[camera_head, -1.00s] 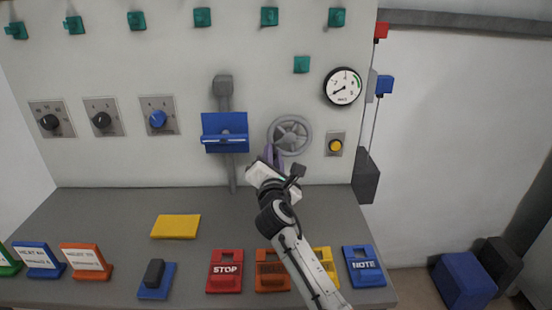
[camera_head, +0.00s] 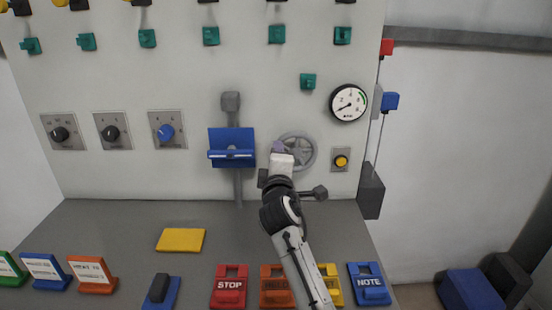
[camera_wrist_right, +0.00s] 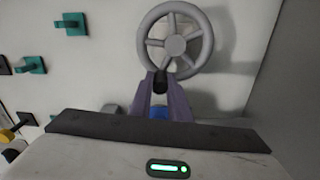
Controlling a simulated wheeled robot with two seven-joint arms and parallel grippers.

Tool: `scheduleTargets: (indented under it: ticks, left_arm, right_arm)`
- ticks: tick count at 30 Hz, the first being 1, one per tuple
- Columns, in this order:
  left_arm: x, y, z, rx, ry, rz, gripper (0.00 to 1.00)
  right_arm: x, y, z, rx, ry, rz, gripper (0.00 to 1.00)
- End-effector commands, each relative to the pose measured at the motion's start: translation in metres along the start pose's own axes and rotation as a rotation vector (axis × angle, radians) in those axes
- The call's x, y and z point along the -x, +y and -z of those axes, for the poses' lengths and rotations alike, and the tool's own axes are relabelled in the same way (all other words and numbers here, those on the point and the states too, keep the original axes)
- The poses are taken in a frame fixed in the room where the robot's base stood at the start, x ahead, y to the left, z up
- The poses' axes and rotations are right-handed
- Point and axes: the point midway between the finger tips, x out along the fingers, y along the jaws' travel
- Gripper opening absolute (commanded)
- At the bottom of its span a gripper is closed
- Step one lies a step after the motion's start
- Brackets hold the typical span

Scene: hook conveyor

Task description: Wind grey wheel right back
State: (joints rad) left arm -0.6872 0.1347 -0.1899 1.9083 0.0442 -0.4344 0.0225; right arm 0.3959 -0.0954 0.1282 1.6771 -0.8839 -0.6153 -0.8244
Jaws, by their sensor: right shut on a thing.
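The grey wheel (camera_head: 298,135) is a spoked handwheel on the light wall panel, right of the blue bracket. My right gripper (camera_head: 279,147) is at the left part of its rim, with the arm reaching up from below. In the right wrist view the grey wheel (camera_wrist_right: 176,45) shows nearly face on. My gripper and wrist hide the lower left part of the wheel in the head view. My left gripper is out of view.
A round gauge (camera_head: 348,103) is above right of the wheel, and a yellow button (camera_head: 341,161) is right of it. The blue bracket (camera_head: 231,138) is close on the left. Several coloured blocks stand on the grey bench (camera_head: 130,225) below.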

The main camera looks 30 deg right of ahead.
Motion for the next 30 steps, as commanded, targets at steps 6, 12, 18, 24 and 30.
scheduleTargets:
  ticks: [6, 12, 18, 24, 30]
  left_arm:
    - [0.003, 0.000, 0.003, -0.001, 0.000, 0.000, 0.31]
    - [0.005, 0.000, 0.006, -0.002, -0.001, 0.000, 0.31]
    - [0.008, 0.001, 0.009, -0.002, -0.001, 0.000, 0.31]
    - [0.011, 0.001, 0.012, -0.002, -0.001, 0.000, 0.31]
    - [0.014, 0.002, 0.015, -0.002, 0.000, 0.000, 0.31]
  right_arm:
    - [0.000, 0.011, -0.004, -0.208, -0.001, 0.002, 0.00]
    - [0.001, 0.020, -0.010, -0.399, 0.000, 0.001, 0.00]
    - [0.000, 0.027, -0.018, -0.587, -0.001, 0.002, 0.00]
    - [0.000, 0.032, -0.025, -0.753, -0.002, 0.002, 0.00]
    - [0.000, 0.035, -0.032, -0.881, -0.001, 0.001, 0.00]
